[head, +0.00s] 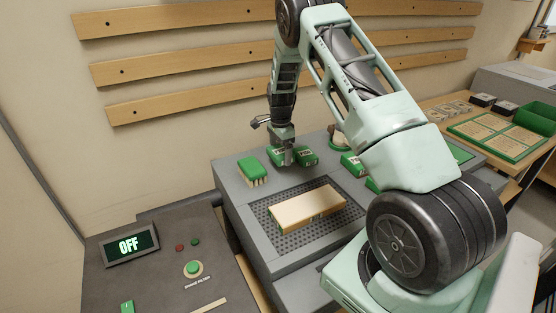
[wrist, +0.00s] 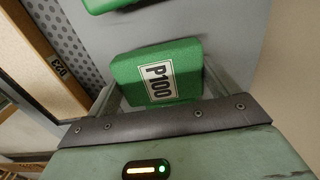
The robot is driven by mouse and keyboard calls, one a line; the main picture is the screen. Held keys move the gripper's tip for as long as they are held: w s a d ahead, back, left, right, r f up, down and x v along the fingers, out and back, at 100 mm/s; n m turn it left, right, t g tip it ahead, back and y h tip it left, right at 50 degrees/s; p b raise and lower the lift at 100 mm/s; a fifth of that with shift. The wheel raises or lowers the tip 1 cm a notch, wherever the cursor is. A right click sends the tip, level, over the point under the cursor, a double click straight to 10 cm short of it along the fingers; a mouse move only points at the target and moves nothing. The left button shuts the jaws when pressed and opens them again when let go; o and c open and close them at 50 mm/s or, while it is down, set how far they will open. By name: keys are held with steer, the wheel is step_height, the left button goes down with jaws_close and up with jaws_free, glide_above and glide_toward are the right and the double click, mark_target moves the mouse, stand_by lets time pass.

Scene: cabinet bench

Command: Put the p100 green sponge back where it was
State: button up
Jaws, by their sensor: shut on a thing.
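The P100 green sponge (wrist: 145,75) is a green block with a white label reading P100. It lies between the two jaws of my gripper (head: 287,158), which are shut on it. In the head view the held sponge (head: 277,156) is partly covered by a finger. It is at or just above the grey bench top, behind the perforated plate. I cannot tell whether it touches the bench.
A green-backed brush (head: 252,167) stands to the left and another green block (head: 307,155) close to the right. A wooden board (head: 306,207) lies on the perforated plate (head: 290,238) in front. More green blocks (head: 352,164) sit farther right. A display (head: 129,244) reads OFF.

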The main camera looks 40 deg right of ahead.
steer(key=shift+f+p, duration=0.45)
steer(key=shift+f, duration=1.55)
steer(key=shift+f, duration=0.15)
